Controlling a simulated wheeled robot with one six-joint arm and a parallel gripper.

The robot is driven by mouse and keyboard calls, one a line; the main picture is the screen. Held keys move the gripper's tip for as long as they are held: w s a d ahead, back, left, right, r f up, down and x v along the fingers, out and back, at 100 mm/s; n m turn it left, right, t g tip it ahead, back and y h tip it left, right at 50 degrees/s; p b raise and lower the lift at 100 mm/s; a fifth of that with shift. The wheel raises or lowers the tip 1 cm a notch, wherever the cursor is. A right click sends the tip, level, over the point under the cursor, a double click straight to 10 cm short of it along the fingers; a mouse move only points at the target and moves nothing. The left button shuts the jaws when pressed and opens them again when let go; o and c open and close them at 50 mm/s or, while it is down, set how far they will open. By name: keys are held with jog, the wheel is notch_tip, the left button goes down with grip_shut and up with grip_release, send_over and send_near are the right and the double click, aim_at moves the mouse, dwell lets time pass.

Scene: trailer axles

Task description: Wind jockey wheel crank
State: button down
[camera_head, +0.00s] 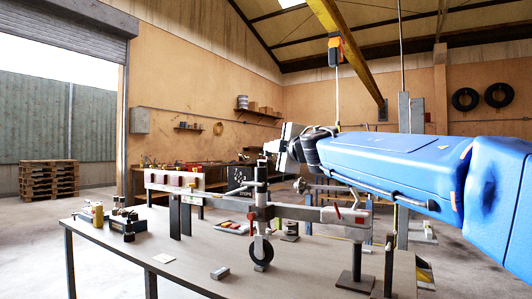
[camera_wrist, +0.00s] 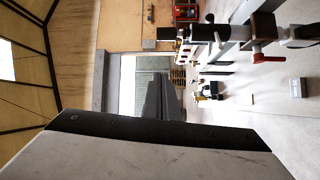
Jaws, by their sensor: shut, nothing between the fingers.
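The jockey wheel stands upright on the trailer frame, with its small dark wheel (camera_head: 262,251) just above the tabletop and its tube (camera_head: 261,196) rising through a clamp. My gripper (camera_head: 270,147) is right at the top of the tube, shut and with nothing seen in it. The crank at the tube's top is too small and partly covered by my gripper, so I cannot tell whether they touch. In the wrist view the tube (camera_wrist: 232,32) lies sideways at the upper right, with a red clamp handle (camera_wrist: 265,58). My gripper's body (camera_wrist: 150,150) fills the bottom there.
The trailer frame (camera_head: 310,213) runs across the workbench (camera_head: 190,262). A metal block (camera_head: 220,273) and tools lie on the bench.

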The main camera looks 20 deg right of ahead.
jog(key=w+d+f+n, duration=0.1)
jog(key=w+d+n, duration=0.1)
jog(key=w, duration=0.9)
dwell(0.4)
jog(key=shift+f+g+y, duration=0.1)
jog(key=shift+g+y, duration=0.2)
jog(key=shift+d+n+y, duration=0.3)
jog(key=shift+n+y, duration=0.1)
jog(key=shift+y, duration=0.1)
